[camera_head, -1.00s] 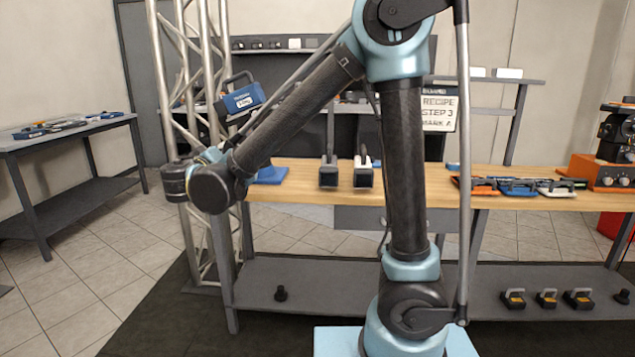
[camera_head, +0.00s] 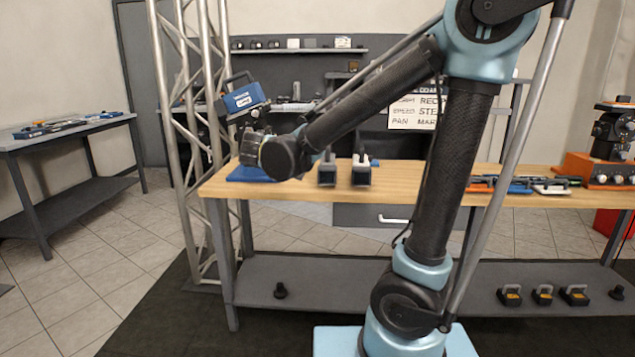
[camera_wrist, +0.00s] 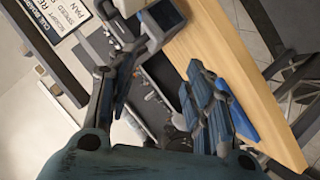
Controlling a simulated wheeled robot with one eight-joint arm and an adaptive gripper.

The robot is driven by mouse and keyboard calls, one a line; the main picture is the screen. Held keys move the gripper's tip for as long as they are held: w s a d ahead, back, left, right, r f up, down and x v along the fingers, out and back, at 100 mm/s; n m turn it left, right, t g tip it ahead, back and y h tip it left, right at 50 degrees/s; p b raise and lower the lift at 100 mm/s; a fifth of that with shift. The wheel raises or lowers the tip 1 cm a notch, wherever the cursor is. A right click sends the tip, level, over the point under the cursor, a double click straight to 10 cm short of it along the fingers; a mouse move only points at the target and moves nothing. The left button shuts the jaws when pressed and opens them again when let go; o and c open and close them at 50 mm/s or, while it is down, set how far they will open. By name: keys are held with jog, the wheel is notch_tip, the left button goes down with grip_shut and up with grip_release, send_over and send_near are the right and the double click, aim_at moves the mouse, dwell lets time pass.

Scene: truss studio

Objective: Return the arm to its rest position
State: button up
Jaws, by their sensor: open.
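My gripper (camera_wrist: 158,95) is open in the wrist view, its two dark fingers spread apart with nothing held between them. In the head view my arm is bent, with the elbow high at the right and the forearm slanting down to the left. The wrist end is in front of the wooden bench's left part, where it overlaps a blue mat (camera_head: 245,174). My fingers cannot be made out clearly in the head view.
A truss post with a blue labelled device (camera_head: 242,99) stands at left. A sign (camera_head: 408,112) is behind my arm. An orange machine (camera_head: 600,170) is at right.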

jog(key=s+d+f+m+g, duration=0.1)
jog(key=s+d+f+g, duration=0.25)
jog(key=d, duration=0.75)
jog(key=s+d+f+m+g, duration=0.1)
jog(key=s+d+f+g, duration=0.3)
jog(key=d, duration=0.6)
jog(key=s+d+f+m+g+y, duration=0.1)
jog(key=s+f+y, duration=0.1)
jog(key=s+f, duration=0.4)
jog(key=s+d+f+m+g+y, duration=0.1)
jog(key=s+d+f+y, duration=0.1)
jog(key=s+f, duration=0.4)
jog(key=shift+s+d+y, duration=0.3)
jog(key=shift+s+y, duration=0.4)
jog(key=shift+s, duration=1.9)
jog(key=shift+g, duration=0.25)
